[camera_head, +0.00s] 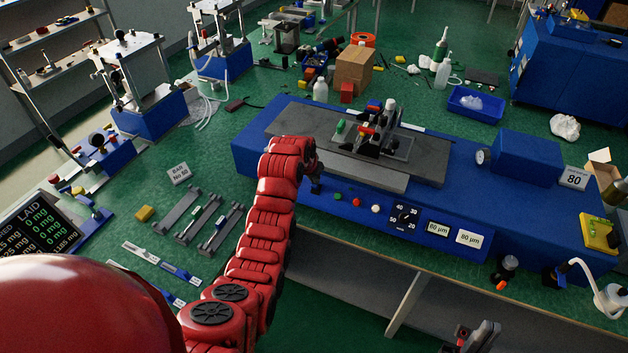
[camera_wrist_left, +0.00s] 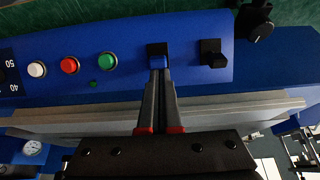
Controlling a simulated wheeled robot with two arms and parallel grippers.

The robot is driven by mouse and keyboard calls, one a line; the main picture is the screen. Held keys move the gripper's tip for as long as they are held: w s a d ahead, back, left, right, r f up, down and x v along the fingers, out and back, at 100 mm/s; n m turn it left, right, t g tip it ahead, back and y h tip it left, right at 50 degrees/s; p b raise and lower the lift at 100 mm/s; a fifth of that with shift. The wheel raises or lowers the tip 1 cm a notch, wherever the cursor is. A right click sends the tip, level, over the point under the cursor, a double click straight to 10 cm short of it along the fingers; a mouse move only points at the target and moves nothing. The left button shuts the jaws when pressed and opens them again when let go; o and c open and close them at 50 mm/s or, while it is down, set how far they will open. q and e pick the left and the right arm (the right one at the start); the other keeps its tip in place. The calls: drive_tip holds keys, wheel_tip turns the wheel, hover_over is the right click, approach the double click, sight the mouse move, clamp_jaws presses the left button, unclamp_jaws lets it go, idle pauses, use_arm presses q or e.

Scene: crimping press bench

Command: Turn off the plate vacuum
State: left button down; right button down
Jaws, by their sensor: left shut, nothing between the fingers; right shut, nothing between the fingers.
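The blue coating machine (camera_head: 400,205) has a front panel with a green button (camera_head: 338,196), a red button (camera_head: 356,202), a white button (camera_head: 376,208) and a dial (camera_head: 404,216). My left gripper (camera_head: 316,186) is at the panel's left end. No label on either is readable. My right gripper (camera_head: 480,338) is shut at the bottom edge, below the bench, away from the panel.
The machine's grey plate (camera_head: 365,175) carries an applicator (camera_head: 375,130). A balance display (camera_head: 38,228) and metal bar tools (camera_head: 205,218) lie left. A bottle with a white tube (camera_head: 612,298) stands at the right. Free space lies below the bench edge.

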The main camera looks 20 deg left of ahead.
sight(313, 187)
use_arm(q)
drive_tip(key=shift+s+f+t+b, duration=0.35)
drive_tip(key=shift+t+b, duration=0.15)
drive_tip(key=shift+b, duration=0.3)
drive_tip(key=t+b, duration=0.1)
drive_tip(key=b, duration=0.1)
drive_tip(key=s+t+b, duration=0.1)
drive_tip(key=b, duration=0.1)
drive_tip(key=shift+s+f, duration=0.1)
drive_tip(key=shift+f, duration=0.25)
drive_tip(key=shift+r, duration=0.4)
drive_tip(key=shift+s+r, duration=0.1)
drive_tip(key=shift+s, duration=0.6)
